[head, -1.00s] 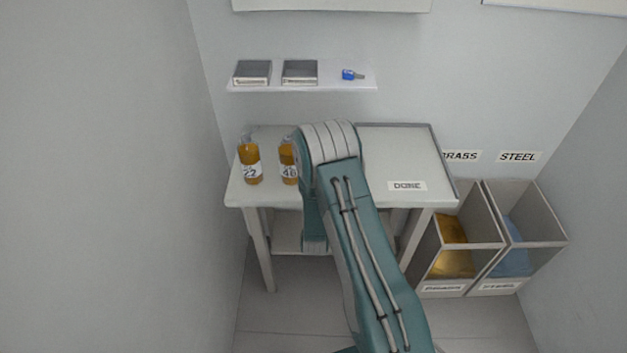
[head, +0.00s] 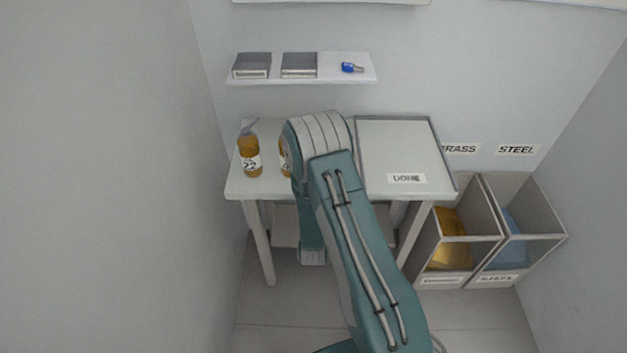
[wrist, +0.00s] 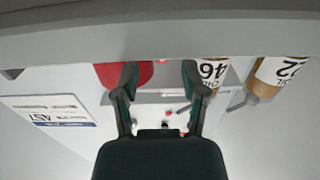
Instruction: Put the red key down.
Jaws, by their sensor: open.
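My gripper (wrist: 160,78) is open in the wrist view, with its two fingers apart and nothing seen held between them. No red key can be made out for certain. A small red spot (wrist: 167,113) shows beyond the fingers, near a dark stick-like piece, too small to identify. A larger red rounded thing (wrist: 108,75) shows partly behind the left finger. In the head view my arm hides the gripper and the middle of the table (head: 240,190).
An oil bottle marked 22 (head: 250,155) stands at the table's left; another bottle (wrist: 212,72), marked 46, is beside it. A DONE tray (head: 400,150) lies empty at right. A wall shelf (head: 300,78) holds two grey boxes and a blue key (head: 352,68). Brass (head: 442,282) and steel (head: 500,279) bins stand right.

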